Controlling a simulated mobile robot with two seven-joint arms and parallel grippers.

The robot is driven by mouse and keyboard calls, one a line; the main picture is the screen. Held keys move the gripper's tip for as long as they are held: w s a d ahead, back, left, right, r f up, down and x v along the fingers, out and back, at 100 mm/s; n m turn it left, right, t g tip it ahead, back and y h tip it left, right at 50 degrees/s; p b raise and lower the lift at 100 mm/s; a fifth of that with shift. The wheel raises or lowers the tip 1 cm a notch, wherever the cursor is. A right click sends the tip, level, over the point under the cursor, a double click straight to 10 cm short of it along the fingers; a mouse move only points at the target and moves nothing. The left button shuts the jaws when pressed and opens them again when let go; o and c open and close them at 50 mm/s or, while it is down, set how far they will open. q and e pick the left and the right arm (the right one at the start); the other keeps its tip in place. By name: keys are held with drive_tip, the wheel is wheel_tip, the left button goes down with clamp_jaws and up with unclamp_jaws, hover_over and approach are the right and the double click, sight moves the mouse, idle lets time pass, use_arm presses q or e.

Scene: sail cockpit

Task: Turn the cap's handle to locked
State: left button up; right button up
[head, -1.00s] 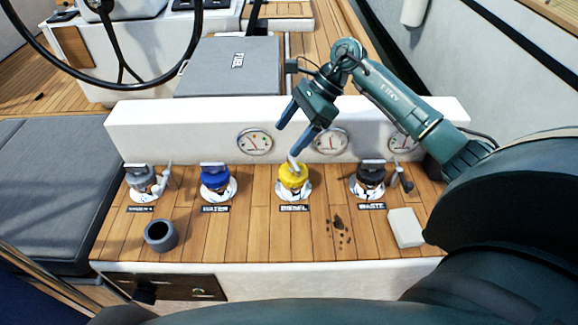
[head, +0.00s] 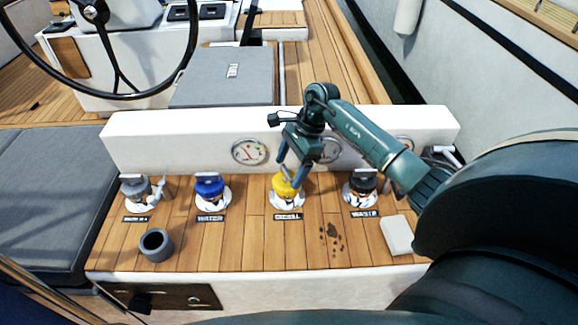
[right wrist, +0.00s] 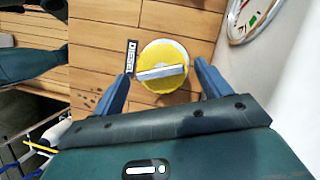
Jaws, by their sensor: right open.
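The yellow cap (head: 285,188) sits on a white base above the diesel label (head: 288,216) on the wooden deck. In the right wrist view the yellow cap (right wrist: 163,53) is round with a grey bar handle (right wrist: 160,72) across it. My right gripper (head: 289,175) is open just above the cap, its blue fingers on either side of the handle. In the right wrist view the gripper (right wrist: 163,68) has a finger left and right of the cap, with gaps to the handle. My left gripper is out of view.
A blue cap (head: 209,186), a grey cap (head: 135,187) and a black cap (head: 363,182) stand in the same row. A grey cup (head: 156,245) and a pale block (head: 396,235) rest in front. A white wall with gauges (head: 249,151) rises behind.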

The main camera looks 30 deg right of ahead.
drive_tip(key=shift+a+f, duration=0.2)
drive_tip(key=shift+f, duration=0.25)
drive_tip(key=c, duration=1)
